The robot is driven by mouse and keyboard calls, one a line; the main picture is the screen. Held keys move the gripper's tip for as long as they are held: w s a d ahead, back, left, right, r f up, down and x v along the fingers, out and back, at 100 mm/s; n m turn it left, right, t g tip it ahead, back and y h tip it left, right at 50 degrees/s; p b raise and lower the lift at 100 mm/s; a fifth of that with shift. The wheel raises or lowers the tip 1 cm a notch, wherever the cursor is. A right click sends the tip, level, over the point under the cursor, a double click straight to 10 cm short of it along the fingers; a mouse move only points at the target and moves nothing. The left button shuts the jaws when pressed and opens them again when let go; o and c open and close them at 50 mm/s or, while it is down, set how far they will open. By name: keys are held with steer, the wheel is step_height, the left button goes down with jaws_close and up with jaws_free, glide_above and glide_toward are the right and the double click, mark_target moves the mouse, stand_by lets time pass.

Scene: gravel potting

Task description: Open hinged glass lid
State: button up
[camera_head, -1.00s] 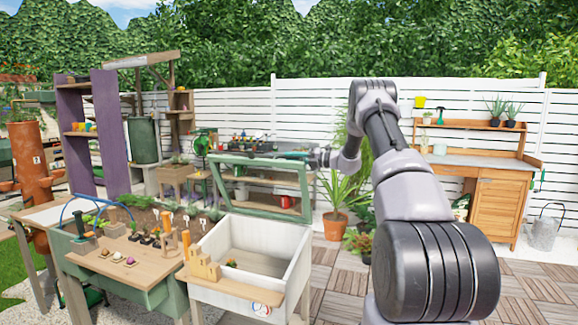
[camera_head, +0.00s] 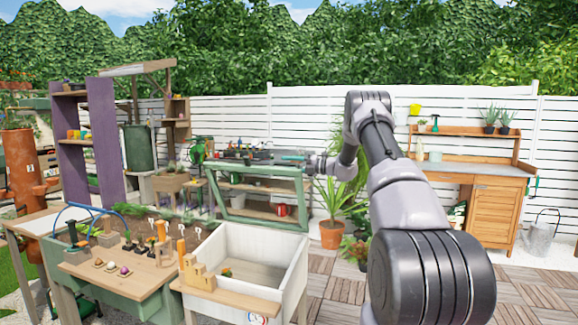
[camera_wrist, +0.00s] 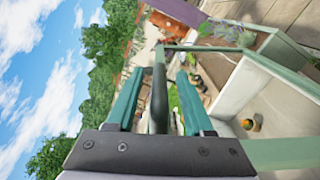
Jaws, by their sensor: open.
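The hinged glass lid (camera_head: 266,221) has a pale green frame and stands raised, leaning back behind the white planter box (camera_head: 240,301) in the head view. Its clear pane shows the shelves behind. My gripper (camera_head: 293,157) is at the lid's upper edge, with its teal fingers pointing left. In the wrist view my gripper (camera_wrist: 158,70) has its two fingers apart. A dark green bar (camera_wrist: 158,95) runs between them with gaps at the sides. I cannot tell whether it is the lid's handle or frame edge.
A wooden potting table (camera_head: 130,265) with small plants and tools stands left of the box. A small potted item (camera_head: 226,272) sits in the box. A potted plant (camera_head: 333,233) stands right of the lid. A wooden workbench (camera_head: 490,205) is farther right, with open paving before it.

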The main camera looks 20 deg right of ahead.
steer(key=v, duration=1)
steer(key=shift+s+d, duration=0.2)
steer(key=shift+d, duration=0.1)
steer(key=s+a+r+n+g+h, duration=0.3)
steer(key=s+a+r+n, duration=0.4)
steer(key=s+a+n, duration=0.3)
steer(key=s+a+r+n+g+h, duration=0.2)
steer(key=s+a+r+n+g, duration=0.2)
steer(key=s+a+r+n, duration=0.55)
steer(key=s+d+f+n+t+h, duration=0.1)
steer(key=s+n+h, duration=0.6)
steer(key=s+n, duration=0.8)
steer(key=s+f+t, duration=0.1)
steer(key=s+t, duration=0.1)
steer(key=s, duration=1.1)
steer(key=shift+s+n+t+h, duration=0.25)
steer(key=shift+n+t+h, duration=0.05)
steer(key=shift+n, duration=0.05)
